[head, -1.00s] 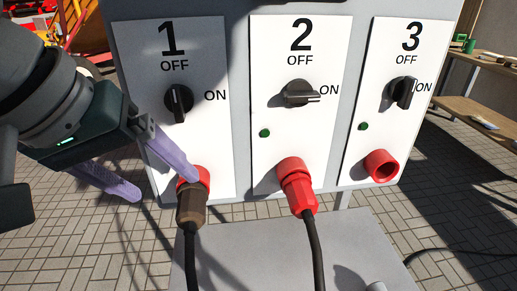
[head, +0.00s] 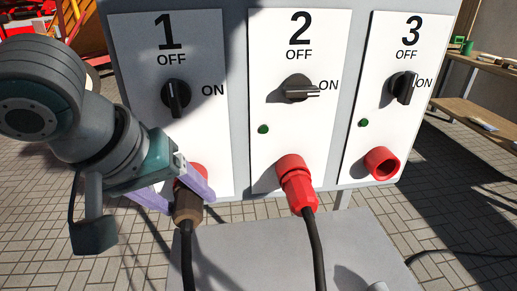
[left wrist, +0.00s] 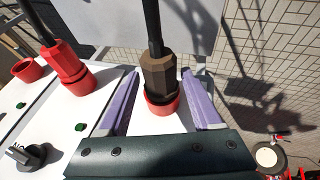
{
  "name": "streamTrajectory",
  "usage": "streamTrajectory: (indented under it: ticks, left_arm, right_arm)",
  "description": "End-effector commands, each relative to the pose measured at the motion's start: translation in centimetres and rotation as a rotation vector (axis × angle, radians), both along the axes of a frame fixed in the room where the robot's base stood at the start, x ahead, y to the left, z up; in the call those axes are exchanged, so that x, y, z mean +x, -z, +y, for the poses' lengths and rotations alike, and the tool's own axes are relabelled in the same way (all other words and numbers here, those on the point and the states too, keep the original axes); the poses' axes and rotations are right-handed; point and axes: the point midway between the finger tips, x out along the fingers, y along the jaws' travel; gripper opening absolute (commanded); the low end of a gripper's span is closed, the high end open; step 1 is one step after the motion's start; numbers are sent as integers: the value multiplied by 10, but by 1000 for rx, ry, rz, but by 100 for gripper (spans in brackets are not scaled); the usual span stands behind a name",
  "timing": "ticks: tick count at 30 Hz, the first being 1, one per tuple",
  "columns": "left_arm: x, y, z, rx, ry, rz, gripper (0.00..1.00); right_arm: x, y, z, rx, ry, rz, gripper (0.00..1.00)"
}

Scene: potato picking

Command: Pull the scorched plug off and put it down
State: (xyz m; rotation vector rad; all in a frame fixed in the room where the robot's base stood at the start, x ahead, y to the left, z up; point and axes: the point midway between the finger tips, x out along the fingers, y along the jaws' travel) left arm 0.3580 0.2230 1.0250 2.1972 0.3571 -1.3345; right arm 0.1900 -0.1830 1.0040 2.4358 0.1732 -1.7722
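The scorched plug (head: 187,208) is brown and sits in the red socket (head: 197,172) under number 1, its black cable hanging down. In the left wrist view the plug (left wrist: 159,75) stands in its red socket ring (left wrist: 162,104). My left gripper (head: 190,203) is open, its two purple fingers on either side of the plug. The left wrist view shows a gap on each side between the fingers (left wrist: 160,73) and the plug. My right gripper is not in view.
Switch 1 (head: 175,96) is upright at OFF. A red plug (head: 299,188) with a black cable is in socket 2, whose switch (head: 299,88) lies toward ON. Socket 3 (head: 382,163) is empty. A bare grey surface (head: 280,245) lies below the panel.

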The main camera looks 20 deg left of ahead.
Motion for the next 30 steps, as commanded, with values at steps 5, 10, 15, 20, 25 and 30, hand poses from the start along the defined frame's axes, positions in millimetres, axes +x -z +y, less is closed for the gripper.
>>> streamTrajectory:
  ticks: [5, 10, 15, 20, 25, 30]
  left_arm:
    - [0, 0, 0, 0, 0, 0, 45]
    - [0, 0, 0, 0, 0, 0, 26]
    - [0, 0, 0, 0, 0, 0, 6]
    - [0, 0, 0, 0, 0, 0, 0]
    - [0, 0, 0, -1, 0, -1, 33]
    - [0, 0, 0, 0, 0, 0, 14]
  right_arm:
    - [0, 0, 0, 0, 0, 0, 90]
    - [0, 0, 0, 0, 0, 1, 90]
    - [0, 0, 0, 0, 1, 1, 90]
    - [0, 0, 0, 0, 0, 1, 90]
    - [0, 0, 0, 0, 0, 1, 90]
    - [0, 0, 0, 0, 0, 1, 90]
